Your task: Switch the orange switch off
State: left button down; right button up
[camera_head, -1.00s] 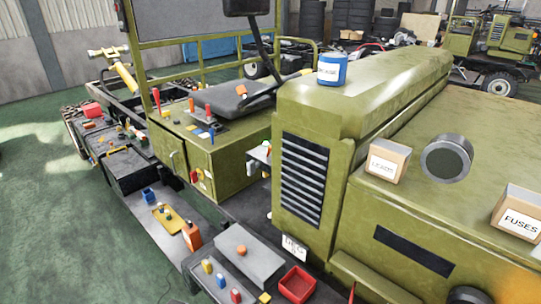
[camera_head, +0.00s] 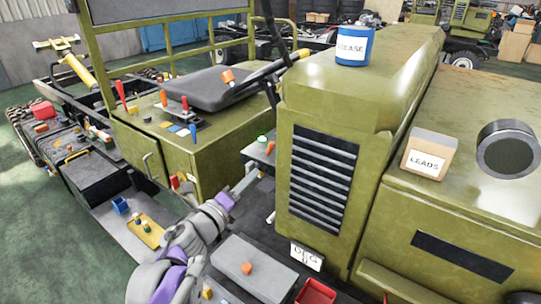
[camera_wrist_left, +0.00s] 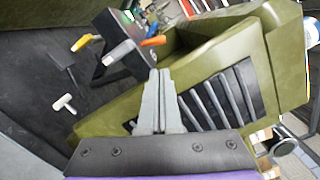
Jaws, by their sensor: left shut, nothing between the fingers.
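The orange switch (camera_head: 271,147) is a small orange lever on a dark control box beside the grille of the green hood. It also shows in the left wrist view (camera_wrist_left: 153,41), slanting out from the box's edge. A white lever (camera_wrist_left: 118,53) sits close to it on the same box. My left gripper (camera_head: 252,170) is shut and empty, below and slightly left of the box in the head view. In the left wrist view its closed fingertips (camera_wrist_left: 159,72) point toward the box, apart from the orange switch. My right gripper is in neither current view.
The slatted grille (camera_head: 321,182) stands close on the right of my left gripper. A seat (camera_head: 218,86) and levers are behind. A blue grease can (camera_head: 354,47) and a leads box (camera_head: 430,155) rest on the hood. A white T-shaped handle (camera_wrist_left: 65,104) shows nearby.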

aim_at(272, 164)
pick_arm(q)
jog(key=shift+s+d, duration=0.1)
jog(key=p+x, duration=0.1)
jog(key=x, duration=0.9)
